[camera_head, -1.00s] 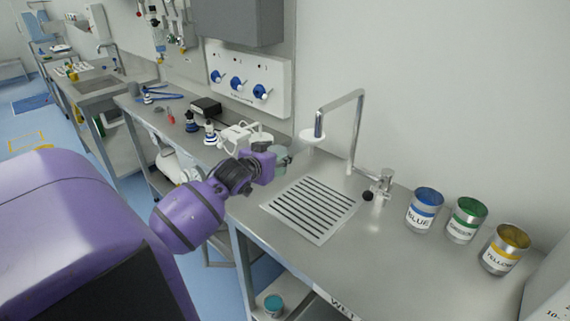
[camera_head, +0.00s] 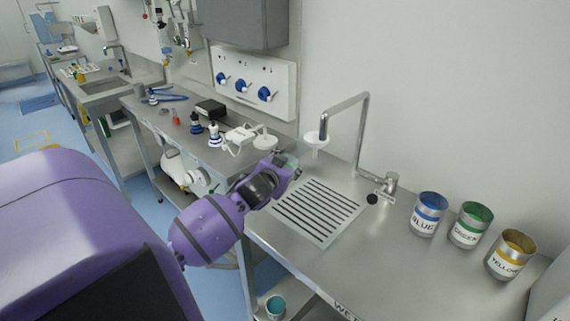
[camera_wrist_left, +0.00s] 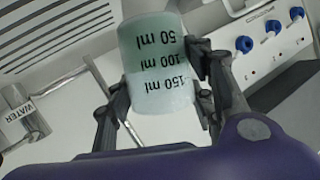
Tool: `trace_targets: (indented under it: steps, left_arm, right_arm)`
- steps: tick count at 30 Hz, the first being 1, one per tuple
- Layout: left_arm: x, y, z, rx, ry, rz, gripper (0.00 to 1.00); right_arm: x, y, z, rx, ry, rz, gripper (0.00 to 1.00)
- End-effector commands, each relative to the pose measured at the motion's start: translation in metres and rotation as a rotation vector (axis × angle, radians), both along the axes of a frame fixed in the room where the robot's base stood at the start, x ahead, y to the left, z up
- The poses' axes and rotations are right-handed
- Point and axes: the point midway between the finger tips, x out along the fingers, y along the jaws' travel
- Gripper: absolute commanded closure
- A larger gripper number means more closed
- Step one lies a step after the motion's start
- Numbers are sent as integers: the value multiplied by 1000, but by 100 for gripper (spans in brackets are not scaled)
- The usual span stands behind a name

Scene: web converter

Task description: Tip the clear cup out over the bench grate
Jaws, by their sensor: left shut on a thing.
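My left gripper (camera_head: 288,172) is shut on the clear cup (camera_head: 291,159) near the back left corner of the bench grate (camera_head: 317,212). In the left wrist view the fingers (camera_wrist_left: 160,100) grip the cup (camera_wrist_left: 158,65) from both sides. Its millilitre marks read upside down there, and a greenish tint fills its upper part in the picture. The slotted grate also shows at the top left of the wrist view (camera_wrist_left: 50,32). The head view shows the cup too small to tell its tilt. My right gripper is in neither view.
A bent tap pipe (camera_head: 362,130) rises behind the grate, with a valve (camera_head: 386,186) at its base. Blue (camera_head: 428,214), green (camera_head: 470,224) and yellow (camera_head: 509,254) cans stand at the right. A white device (camera_head: 243,138) stands left of the gripper. The bench front is clear.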

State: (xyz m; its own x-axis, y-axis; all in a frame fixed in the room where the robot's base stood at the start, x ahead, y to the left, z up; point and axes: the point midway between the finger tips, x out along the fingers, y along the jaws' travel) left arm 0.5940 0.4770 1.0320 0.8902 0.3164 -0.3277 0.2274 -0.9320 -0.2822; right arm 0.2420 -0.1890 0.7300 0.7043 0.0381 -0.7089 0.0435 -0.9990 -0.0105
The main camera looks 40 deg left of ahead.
Motion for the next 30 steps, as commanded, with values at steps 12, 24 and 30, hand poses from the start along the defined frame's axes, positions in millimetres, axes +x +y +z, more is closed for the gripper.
trace_targets:
  steps: [12, 24, 30]
  left_arm:
    - [2, -9, -8, 108, 25, 0, 85]
    - [4, -17, -17, 208, 49, -1, 85]
    - [5, -21, -22, 260, 62, 0, 85]
  right_arm:
    - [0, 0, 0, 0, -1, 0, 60]
    - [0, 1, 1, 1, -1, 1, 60]
    - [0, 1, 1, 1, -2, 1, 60]
